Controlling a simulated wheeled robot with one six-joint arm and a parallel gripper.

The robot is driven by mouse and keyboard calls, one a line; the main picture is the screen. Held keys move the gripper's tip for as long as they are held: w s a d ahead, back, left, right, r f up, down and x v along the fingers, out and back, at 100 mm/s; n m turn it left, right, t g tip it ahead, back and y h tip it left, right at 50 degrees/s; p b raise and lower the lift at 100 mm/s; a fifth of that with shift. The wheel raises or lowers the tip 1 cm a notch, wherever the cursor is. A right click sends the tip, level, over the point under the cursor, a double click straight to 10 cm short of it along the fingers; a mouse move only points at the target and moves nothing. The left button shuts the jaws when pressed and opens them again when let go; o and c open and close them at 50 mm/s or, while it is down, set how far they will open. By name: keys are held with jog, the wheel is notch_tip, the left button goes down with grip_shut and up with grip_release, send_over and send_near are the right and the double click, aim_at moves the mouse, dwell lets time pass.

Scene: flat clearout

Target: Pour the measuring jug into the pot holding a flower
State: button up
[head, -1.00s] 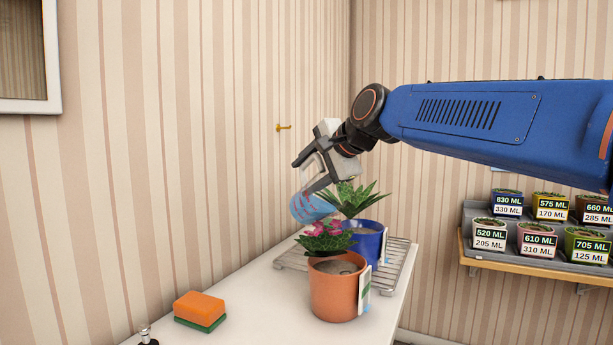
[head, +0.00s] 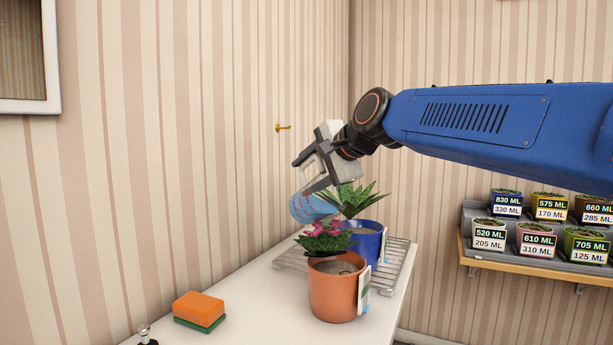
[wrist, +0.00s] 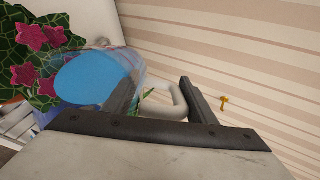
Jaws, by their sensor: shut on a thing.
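My gripper (head: 308,176) is shut on the handle (wrist: 181,103) of the clear measuring jug (head: 312,208), which holds blue liquid (wrist: 92,80). The jug is held tilted in the air, above and behind the terracotta pot (head: 337,295) in the head view. That pot holds a plant with pink flowers (head: 326,230) and has a white tag on its side. In the wrist view the pink flowers (wrist: 45,40) are beside the jug at the upper left. I cannot make out a stream of liquid; the jug's mouth is not clearly seen.
A blue pot (head: 371,243) with a spiky green plant (head: 352,199) stands on a wire rack (head: 398,257) right behind the flower pot. An orange and green sponge (head: 199,310) lies at the front left. A wall shelf (head: 540,262) at right holds several labelled small pots.

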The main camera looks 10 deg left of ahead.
jog(key=shift+s+d+t+y, duration=0.35)
jog(key=shift+s+t+y, duration=0.05)
jog(key=shift+t+y, duration=0.1)
dwell(2.7)
jog(key=shift+s+d+r+t+y, duration=0.3)
jog(key=shift+s+r+t+y, duration=0.1)
jog(key=shift+r+t, duration=0.15)
dwell(4.2)
